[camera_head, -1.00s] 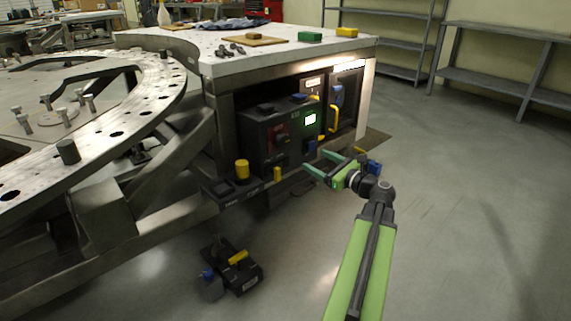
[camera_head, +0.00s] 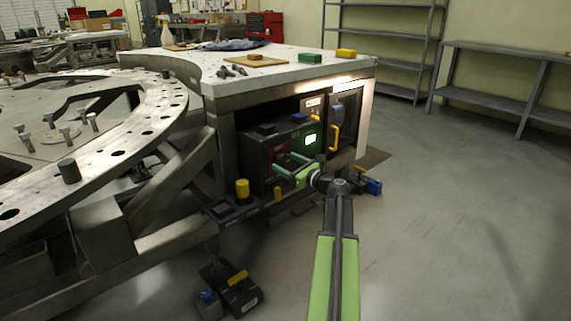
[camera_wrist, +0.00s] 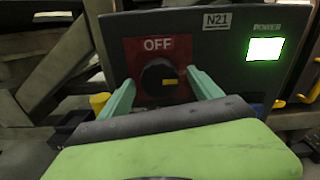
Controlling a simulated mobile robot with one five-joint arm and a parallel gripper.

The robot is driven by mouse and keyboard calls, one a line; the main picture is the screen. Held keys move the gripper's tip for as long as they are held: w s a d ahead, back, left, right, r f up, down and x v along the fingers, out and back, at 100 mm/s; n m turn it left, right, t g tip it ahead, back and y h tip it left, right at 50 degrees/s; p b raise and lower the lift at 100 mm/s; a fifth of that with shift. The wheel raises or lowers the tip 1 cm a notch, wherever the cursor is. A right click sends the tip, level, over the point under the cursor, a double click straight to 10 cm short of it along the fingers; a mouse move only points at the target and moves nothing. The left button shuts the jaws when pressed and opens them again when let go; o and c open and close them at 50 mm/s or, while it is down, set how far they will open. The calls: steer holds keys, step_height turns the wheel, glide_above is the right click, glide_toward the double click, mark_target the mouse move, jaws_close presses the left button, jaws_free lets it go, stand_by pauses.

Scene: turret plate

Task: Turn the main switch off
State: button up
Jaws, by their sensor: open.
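The plate sits on the front of a dark box (camera_wrist: 207,48), which also shows under the table in the head view (camera_head: 255,150). My gripper (camera_wrist: 162,85) is open, one green finger to each side of the knob, with nothing held. In the head view my gripper (camera_head: 277,164) is at the box's front and hides the knob. I cannot tell whether the fingers touch it.
A lit POWER light (camera_wrist: 265,49) is at the upper right of the box. A cabinet with a yellow handle (camera_head: 335,136) stands to the right. A yellow cylinder (camera_head: 242,188) is below left of my gripper. The floor at right is clear.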

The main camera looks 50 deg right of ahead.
steer(key=shift+w, duration=0.45)
steer(key=c, duration=1.4)
steer(key=shift+a, duration=0.1)
